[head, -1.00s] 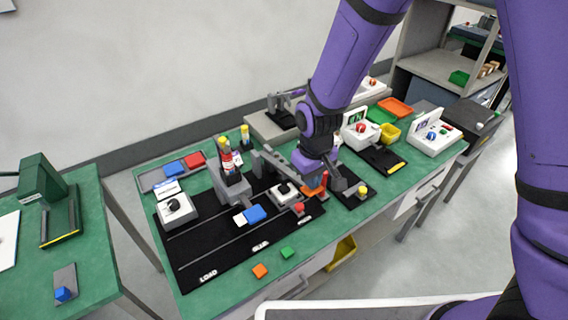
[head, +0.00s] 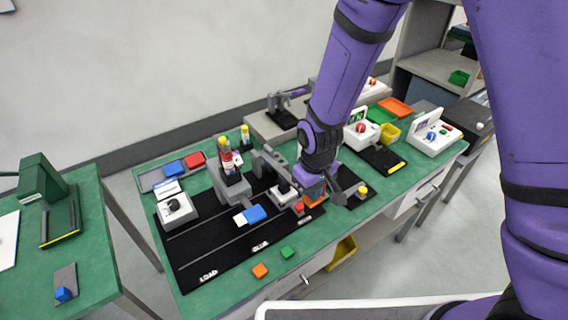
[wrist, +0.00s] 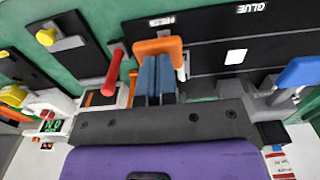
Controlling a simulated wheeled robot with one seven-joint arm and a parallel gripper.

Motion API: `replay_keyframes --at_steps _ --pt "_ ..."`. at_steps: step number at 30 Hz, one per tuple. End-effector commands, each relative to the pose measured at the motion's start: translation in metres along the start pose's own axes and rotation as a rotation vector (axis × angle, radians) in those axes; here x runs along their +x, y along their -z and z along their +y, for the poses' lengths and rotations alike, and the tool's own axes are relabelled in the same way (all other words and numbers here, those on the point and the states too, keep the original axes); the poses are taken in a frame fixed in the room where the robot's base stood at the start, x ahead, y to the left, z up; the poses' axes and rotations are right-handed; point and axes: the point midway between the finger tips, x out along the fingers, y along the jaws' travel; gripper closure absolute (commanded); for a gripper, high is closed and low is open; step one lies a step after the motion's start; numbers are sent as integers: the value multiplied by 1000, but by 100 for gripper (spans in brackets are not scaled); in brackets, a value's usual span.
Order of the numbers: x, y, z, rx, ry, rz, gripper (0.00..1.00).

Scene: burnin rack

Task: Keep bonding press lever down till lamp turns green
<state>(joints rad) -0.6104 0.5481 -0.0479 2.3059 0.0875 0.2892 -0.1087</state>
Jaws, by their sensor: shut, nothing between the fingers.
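The black mat (head: 215,252) with LOAD and GLUE lanes lies on the green bench; its PRESS end is at the right. My gripper (head: 312,193) is low over that end. In the wrist view my fingers (wrist: 153,95) are shut and empty, right at an orange part (wrist: 158,47) that looks like the press lever's end. It also shows below my gripper in the head view (head: 315,202). Whether the fingers touch it I cannot tell. A red handle (wrist: 113,72) stands beside my fingers. I cannot make out the press lamp or its colour.
A blue block (head: 254,214) lies on the mat. Orange (head: 260,271) and green (head: 288,252) pieces lie at the front edge. A bottle stand (head: 229,172) and a white knob box (head: 177,208) stand left. A yellow-knobbed fixture (head: 362,189) is close on the right.

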Motion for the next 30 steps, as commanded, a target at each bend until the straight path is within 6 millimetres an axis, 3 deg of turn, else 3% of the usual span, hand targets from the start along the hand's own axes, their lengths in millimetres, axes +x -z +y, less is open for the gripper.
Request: replay_keyframes --at_steps 11,30 --pt "2 0 0 0 0 -1 100" --pt "28 -3 0 1 0 -1 100"
